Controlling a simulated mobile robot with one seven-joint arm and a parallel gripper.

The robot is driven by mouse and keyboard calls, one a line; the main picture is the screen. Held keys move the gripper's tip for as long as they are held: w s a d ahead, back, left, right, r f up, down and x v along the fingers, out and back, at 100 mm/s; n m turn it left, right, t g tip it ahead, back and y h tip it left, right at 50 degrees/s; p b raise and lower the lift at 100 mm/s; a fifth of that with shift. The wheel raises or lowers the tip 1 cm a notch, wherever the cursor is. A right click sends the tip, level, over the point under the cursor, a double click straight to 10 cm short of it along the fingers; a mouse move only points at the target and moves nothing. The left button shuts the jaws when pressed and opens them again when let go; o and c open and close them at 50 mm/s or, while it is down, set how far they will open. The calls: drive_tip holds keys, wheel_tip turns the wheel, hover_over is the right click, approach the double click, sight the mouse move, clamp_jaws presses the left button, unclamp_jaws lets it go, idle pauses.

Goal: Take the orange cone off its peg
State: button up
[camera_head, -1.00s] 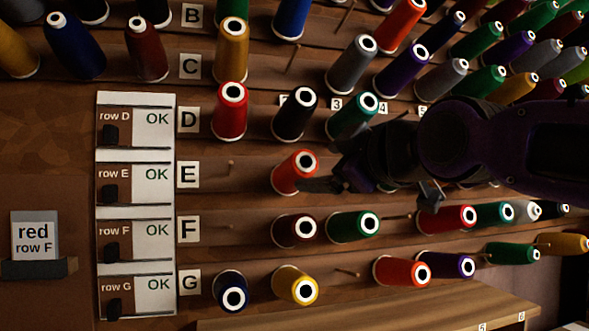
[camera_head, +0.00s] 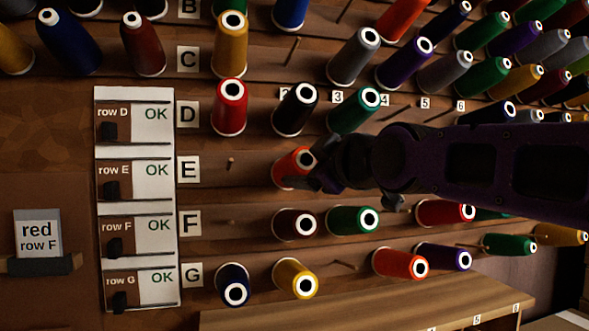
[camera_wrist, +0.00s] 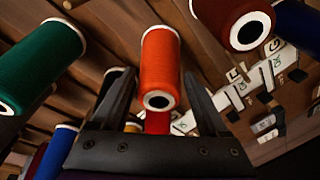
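The orange cone (camera_head: 288,168) sits on its peg in row E, partly covered by my gripper in the head view. In the wrist view the orange cone (camera_wrist: 160,62) is in the middle, its dark-holed end facing me. My gripper (camera_head: 318,165) is at the cone's near end in the head view. In the wrist view my gripper (camera_wrist: 159,78) is open, with one finger on each side of the cone's near end. Gaps show between the fingers and the cone there.
Row E has an empty peg (camera_head: 231,164) left of the cone. A black cone (camera_head: 294,109) and a green cone (camera_head: 352,111) stand above in row D. A dark red cone (camera_head: 293,224) and another green cone (camera_head: 350,221) stand below in row F.

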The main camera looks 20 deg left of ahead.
drive_tip(key=c, duration=0.9)
drive_tip(key=shift+b+v, duration=0.6)
drive_tip(key=shift+v, duration=0.35)
drive_tip(key=s+d+b, duration=0.1)
drive_tip(key=s+d, duration=0.1)
drive_tip(key=s+d+r+b, duration=0.1)
drive_tip(key=s, duration=0.2)
drive_tip(key=s+d+r+b, duration=0.1)
drive_tip(key=s+d, duration=0.1)
drive_tip(key=shift+s+d+r, duration=0.15)
drive_tip(key=shift+d, duration=0.15)
drive_tip(key=s+d+r+p, duration=0.1)
drive_tip(key=s+d+r, duration=0.1)
drive_tip(key=s, duration=0.1)
drive_tip(key=shift+d+r, duration=0.25)
drive_tip(key=shift+r, duration=0.15)
drive_tip(key=shift+w, duration=0.1)
